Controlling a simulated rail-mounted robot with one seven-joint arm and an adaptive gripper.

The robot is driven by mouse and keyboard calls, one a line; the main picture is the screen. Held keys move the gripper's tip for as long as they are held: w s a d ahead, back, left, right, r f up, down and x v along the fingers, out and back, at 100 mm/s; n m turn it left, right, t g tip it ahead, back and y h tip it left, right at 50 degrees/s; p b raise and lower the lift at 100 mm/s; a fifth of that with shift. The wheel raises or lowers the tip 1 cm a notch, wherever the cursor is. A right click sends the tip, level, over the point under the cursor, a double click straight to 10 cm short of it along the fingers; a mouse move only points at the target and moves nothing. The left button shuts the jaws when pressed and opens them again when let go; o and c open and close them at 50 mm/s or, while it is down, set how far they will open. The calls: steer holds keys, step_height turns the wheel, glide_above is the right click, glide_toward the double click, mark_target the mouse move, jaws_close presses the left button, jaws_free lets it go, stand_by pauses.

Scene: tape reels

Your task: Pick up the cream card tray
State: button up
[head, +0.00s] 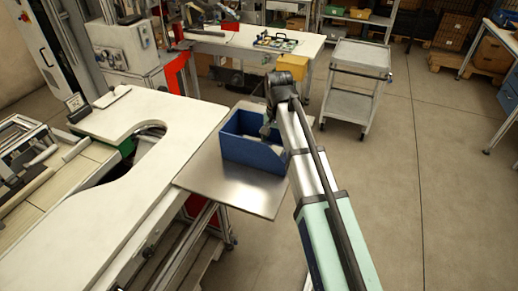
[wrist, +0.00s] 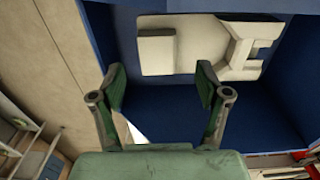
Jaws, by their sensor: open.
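The cream card tray (wrist: 190,45) lies inside a blue open bin (head: 252,157), seen from above in the wrist view. It is pale, with a raised block on its left and a notched shape on its right. My gripper (wrist: 160,82) is open, its two green-padded fingers apart with nothing between them. The fingertips appear just below the tray's near edge in the picture, over the bin's dark blue inside (wrist: 165,108). I cannot tell their exact height above it. In the head view my arm and the bin wall hide most of the tray.
The bin stands on a bare metal plate (head: 235,197). A white worktop (head: 150,112) with a curved cutout is on the left. A grey cart (head: 358,68) stands behind to the right. Open floor (head: 430,190) lies to the right of my arm.

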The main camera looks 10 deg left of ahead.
mark_target(275, 151)
steer(key=shift+d+f+p, duration=0.1)
steer(key=shift+f+p, duration=0.6)
steer(key=shift+f, duration=1.4)
steer(key=c, duration=1.3)
